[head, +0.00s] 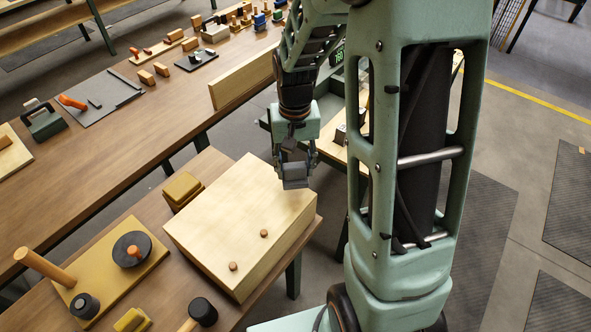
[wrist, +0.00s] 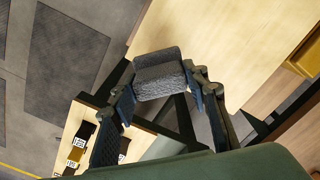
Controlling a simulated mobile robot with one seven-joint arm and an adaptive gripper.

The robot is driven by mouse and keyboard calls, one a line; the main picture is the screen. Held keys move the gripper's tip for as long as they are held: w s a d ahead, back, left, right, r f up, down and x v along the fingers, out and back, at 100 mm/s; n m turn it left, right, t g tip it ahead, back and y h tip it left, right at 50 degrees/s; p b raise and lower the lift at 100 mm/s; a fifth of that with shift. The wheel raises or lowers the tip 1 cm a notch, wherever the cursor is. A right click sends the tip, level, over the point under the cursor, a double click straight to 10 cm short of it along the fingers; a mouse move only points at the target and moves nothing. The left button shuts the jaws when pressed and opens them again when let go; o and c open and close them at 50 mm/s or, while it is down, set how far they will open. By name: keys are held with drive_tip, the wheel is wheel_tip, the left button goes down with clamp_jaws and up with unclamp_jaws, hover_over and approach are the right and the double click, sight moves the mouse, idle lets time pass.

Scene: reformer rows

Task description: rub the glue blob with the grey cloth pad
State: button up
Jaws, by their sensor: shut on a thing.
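My gripper (head: 294,168) is shut on the grey cloth pad (head: 296,184), above the far right edge of a pale wooden block (head: 225,205). In the wrist view the pad (wrist: 159,73) is a rough grey block between the two fingers (wrist: 161,88), with the pale wood (wrist: 220,35) behind it. Two small round brown spots, one nearer the middle (head: 264,233) and one nearer the front edge (head: 233,267), are on the block's top, apart from the pad. I cannot tell which of them is the glue blob. Neither shows in the wrist view.
A yellow-brown box (head: 182,189) stands beside the block's left corner. A tan board (head: 112,270) with a black disc (head: 132,249) lies to the left. A black-headed mallet (head: 203,312) is at the front. A long bench (head: 120,130) with several tools runs behind.

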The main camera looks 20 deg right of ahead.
drive_tip(key=shift+w+d+r+p, duration=0.15)
drive_tip(key=shift+r+p, duration=0.4)
drive_tip(key=shift+r, duration=0.4)
drive_tip(key=shift+r+p, duration=0.65)
drive_tip(key=shift+r, duration=0.6)
